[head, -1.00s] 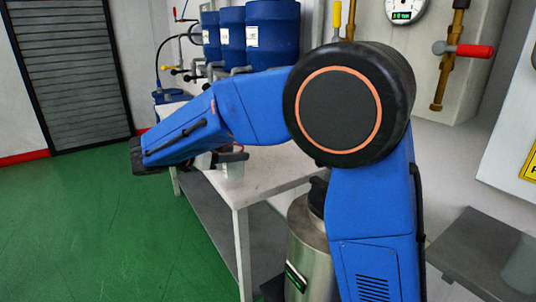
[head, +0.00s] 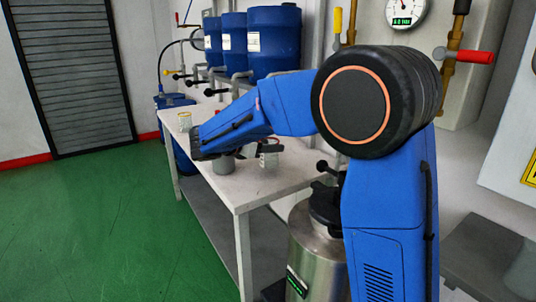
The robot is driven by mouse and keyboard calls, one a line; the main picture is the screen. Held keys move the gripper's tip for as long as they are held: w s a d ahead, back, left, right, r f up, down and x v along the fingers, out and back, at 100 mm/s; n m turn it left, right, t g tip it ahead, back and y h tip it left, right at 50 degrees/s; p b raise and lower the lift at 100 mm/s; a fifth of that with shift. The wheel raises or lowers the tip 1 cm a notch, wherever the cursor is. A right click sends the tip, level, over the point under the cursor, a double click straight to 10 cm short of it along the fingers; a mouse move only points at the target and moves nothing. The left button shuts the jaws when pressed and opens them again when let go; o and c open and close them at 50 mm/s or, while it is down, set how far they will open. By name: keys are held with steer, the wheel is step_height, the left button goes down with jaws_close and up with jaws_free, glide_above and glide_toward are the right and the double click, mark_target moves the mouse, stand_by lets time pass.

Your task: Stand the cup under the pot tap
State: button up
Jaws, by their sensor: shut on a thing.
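A steel pot (head: 312,250) stands at the table's front right, with black fittings (head: 325,200) on top. The cup is left of and beyond this pot. My arm hides part of the pot's right side, and I cannot make out its tap outlet clearly.
A white table (head: 245,195) runs back along the wall. A pale can with a yellow rim (head: 185,122) stands at its far left. Blue barrels (head: 273,42) with black-handled taps (head: 213,88) stand behind. Green floor (head: 80,230) is clear at left.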

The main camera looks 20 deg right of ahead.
mark_target(262, 154)
steer(key=shift+a+f, duration=0.1)
steer(key=shift+f, duration=1.5)
steer(key=shift+f, duration=0.15)
steer(key=o, duration=1.1)
steer(key=shift+s+a+r, duration=0.15)
steer(key=shift+a+r, duration=0.1)
steer(key=shift+a, duration=0.05)
steer(key=v, duration=1.1)
steer(key=shift+s+a, duration=0.1)
steer(key=shift+s, duration=0.1)
